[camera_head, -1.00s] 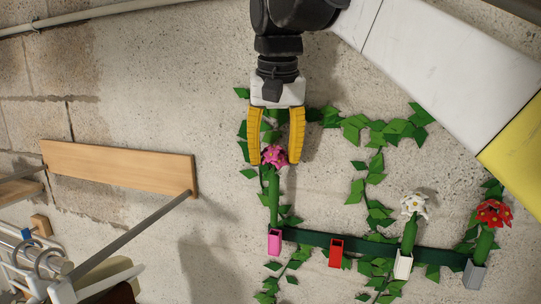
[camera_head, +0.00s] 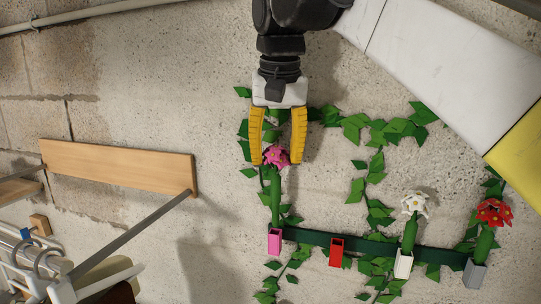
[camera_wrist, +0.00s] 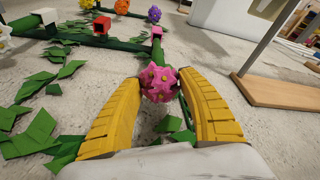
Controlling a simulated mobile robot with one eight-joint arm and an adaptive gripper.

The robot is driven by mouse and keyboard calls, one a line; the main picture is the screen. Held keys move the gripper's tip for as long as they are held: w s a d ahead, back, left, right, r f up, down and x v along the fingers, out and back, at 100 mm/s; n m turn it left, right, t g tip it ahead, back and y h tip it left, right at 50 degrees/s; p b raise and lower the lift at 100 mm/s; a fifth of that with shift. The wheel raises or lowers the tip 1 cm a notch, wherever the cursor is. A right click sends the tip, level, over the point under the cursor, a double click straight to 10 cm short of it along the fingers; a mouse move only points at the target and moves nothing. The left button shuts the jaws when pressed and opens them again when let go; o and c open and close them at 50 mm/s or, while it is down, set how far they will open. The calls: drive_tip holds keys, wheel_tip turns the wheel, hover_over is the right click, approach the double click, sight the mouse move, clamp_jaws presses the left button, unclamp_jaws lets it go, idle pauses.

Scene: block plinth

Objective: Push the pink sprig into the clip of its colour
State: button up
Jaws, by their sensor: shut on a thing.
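The pink sprig has a round pink flower head (camera_head: 276,156) and a green stem (camera_head: 275,195) pointing down the picture. My gripper (camera_head: 277,160) is shut on the sprig, its yellow fingers on either side of the flower head. The pink clip (camera_head: 275,242) is at the left end of a dark green rail. The stem's lower end lines up with the clip's mouth; I cannot tell how far it is inside. The clip also shows in the wrist view (camera_wrist: 157,32).
An empty red clip (camera_head: 337,252) is beside the pink one on the rail (camera_head: 310,238). A white sprig (camera_head: 415,204) is in the white clip (camera_head: 403,265), a red sprig (camera_head: 494,212) in the grey clip (camera_head: 474,274). Leafy vines surround them. A wooden board (camera_head: 118,167) is at left.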

sight(276, 176)
drive_tip(key=shift+f+b, duration=2.05)
drive_tip(key=shift+f, duration=1.15)
drive_tip(key=o, duration=1.8)
drive_tip(key=shift+o, duration=0.2)
drive_tip(key=shift+r, duration=0.15)
wheel_tip(276, 176, up, 5)
drive_tip(key=p, duration=0.4)
drive_tip(key=shift+f, duration=0.2)
